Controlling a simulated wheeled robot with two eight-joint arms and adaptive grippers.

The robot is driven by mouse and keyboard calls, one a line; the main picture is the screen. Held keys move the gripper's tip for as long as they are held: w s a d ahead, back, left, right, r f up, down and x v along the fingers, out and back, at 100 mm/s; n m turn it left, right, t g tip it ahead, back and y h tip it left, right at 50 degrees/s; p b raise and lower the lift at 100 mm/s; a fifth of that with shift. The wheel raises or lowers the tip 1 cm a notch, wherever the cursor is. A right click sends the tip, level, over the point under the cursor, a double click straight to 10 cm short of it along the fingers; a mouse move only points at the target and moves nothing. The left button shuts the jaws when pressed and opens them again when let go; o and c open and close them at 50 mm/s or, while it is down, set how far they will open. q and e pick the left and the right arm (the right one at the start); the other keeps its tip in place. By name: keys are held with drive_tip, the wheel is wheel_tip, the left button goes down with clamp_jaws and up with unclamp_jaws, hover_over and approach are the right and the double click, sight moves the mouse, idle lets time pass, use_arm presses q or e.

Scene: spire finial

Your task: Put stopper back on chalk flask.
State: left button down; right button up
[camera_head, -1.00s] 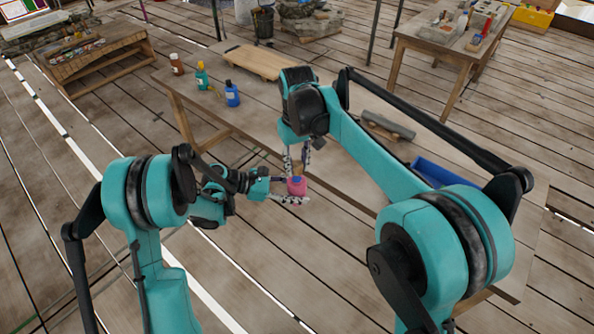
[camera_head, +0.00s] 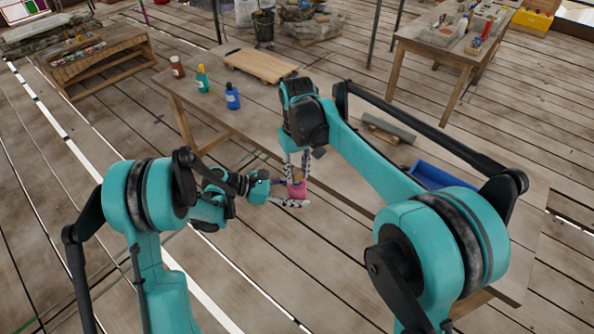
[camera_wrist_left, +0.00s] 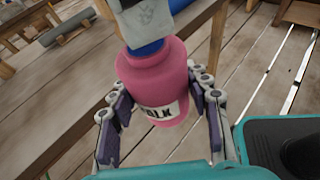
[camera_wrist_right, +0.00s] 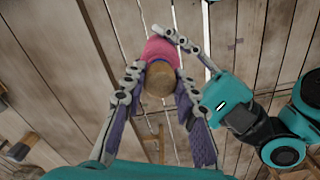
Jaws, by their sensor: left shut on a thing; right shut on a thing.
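The pink chalk flask (camera_head: 297,190) is in my left gripper (camera_head: 289,194). In the left wrist view the flask (camera_wrist_left: 155,85), with a partly covered white label, sits between the fingers. My right gripper (camera_head: 298,163) points down above the flask and is shut on the brown cork stopper (camera_wrist_right: 160,79). In the right wrist view the stopper lies over the flask (camera_wrist_right: 157,48), hiding part of it. A blue part shows at the flask's top, beneath a grey finger part. I cannot tell whether the stopper touches the mouth.
The wooden table (camera_head: 262,115) carries a blue bottle (camera_head: 232,96), a green bottle (camera_head: 202,80), a brown bottle (camera_head: 177,67), a wooden board (camera_head: 260,64) and a blue tray (camera_head: 440,176). The flask is held at the table's near edge.

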drive_tip(key=shift+f, duration=0.65)
drive_tip(key=o, duration=0.8)
wheel_tip(320, 180, up, 12)
idle(0.4)
